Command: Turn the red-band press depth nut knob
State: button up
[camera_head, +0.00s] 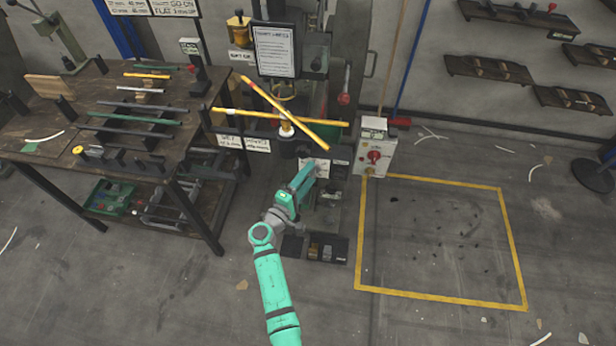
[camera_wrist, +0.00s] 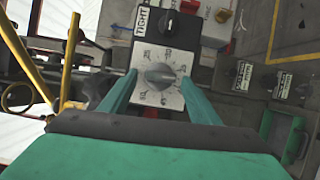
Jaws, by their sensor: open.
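In the wrist view a grey pointer-shaped knob (camera_wrist: 160,76) sits on a white dial plate (camera_wrist: 150,97) with numbers around it. The plate also shows on the press front in the head view (camera_head: 322,169), partly hidden by my gripper. My gripper (camera_wrist: 159,78) is open, with one teal finger on each side of the knob in the picture. I cannot tell whether the fingers touch it or are still short of it. In the head view my gripper (camera_head: 308,172) is close to the press front (camera_head: 310,140). A red band cannot be made out clearly.
A black knob (camera_wrist: 168,24) labelled TIGHT is just beyond the dial. Yellow bars (camera_head: 290,122) cross above my gripper. A control box with a red knob (camera_head: 373,157) stands right of the press. A workbench (camera_head: 150,97) is at left.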

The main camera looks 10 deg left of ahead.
jog(key=v, duration=1)
jog(key=shift+s+a, duration=0.2)
jog(key=shift+s, duration=0.15)
jog(key=shift+f, duration=0.15)
jog(key=s+d+f+m+g+y, duration=0.2)
jog(key=s+d+f+g+y, duration=0.3)
jog(key=s+f, duration=0.85)
jog(key=s+d+r+m+y, duration=0.1)
jog(key=s+d+r+m, duration=0.1)
jog(key=s, duration=0.4)
jog(key=s+d+r+m+y, duration=0.1)
jog(key=s+m, duration=0.1)
jog(key=s, duration=0.4)
jog(key=s+d+r+m+t, duration=0.1)
jog(key=s+d+r+m, duration=0.2)
jog(key=s+r, duration=0.3)
jog(key=s+d+r+m+t, duration=0.2)
jog(key=s+r+m, duration=0.3)
jog(key=r, duration=0.9)
jog(key=shift+s+d+r+t, duration=0.2)
jog(key=shift+s+d+t, duration=0.1)
jog(key=shift+s+d, duration=0.3)
